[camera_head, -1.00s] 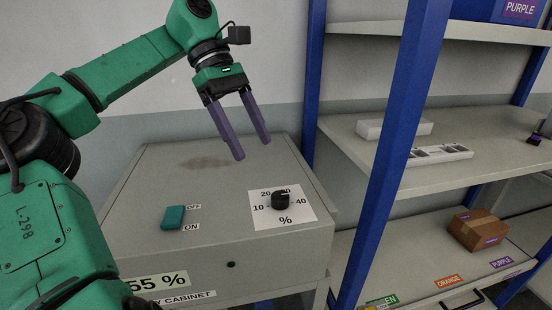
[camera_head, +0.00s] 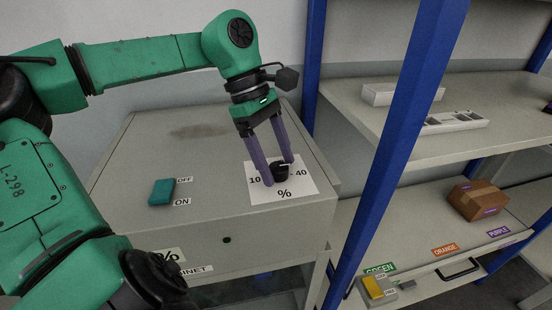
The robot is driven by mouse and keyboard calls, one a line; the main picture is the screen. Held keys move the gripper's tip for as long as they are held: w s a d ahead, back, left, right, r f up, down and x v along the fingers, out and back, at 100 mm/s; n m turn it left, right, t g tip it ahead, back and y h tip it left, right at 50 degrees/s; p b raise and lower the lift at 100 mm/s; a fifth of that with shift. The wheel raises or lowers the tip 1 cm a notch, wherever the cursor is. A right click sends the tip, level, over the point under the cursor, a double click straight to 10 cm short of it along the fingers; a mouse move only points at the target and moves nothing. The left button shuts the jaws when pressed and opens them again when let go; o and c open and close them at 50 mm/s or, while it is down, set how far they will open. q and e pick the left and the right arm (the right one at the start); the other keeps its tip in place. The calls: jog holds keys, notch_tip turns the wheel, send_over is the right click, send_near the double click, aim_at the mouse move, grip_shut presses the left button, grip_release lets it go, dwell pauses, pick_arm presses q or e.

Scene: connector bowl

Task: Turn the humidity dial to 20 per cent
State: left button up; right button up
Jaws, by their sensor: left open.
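The humidity dial is a black knob (camera_head: 281,172) on a white scale card (camera_head: 300,190) on top of the grey cabinet (camera_head: 130,222). The card shows 10 at left, 40 at right and a % sign in front; the marks behind are hidden by my fingers. My left gripper (camera_head: 279,173) is open and points down at the dial, its purple fingers on either side of the knob. I cannot tell whether they touch it. The knob's pointer direction is hard to make out. My right gripper is not in view.
A teal rocker switch (camera_head: 161,192) marked OFF and ON sits left of the card. A blue rack post (camera_head: 398,150) stands close at right, with shelves holding white trays (camera_head: 455,122) and a cardboard box (camera_head: 477,200). A yellow switch (camera_head: 376,287) shows low at right.

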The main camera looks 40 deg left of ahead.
pick_arm(q)
jog(key=shift+a, duration=0.1)
grip_shut()
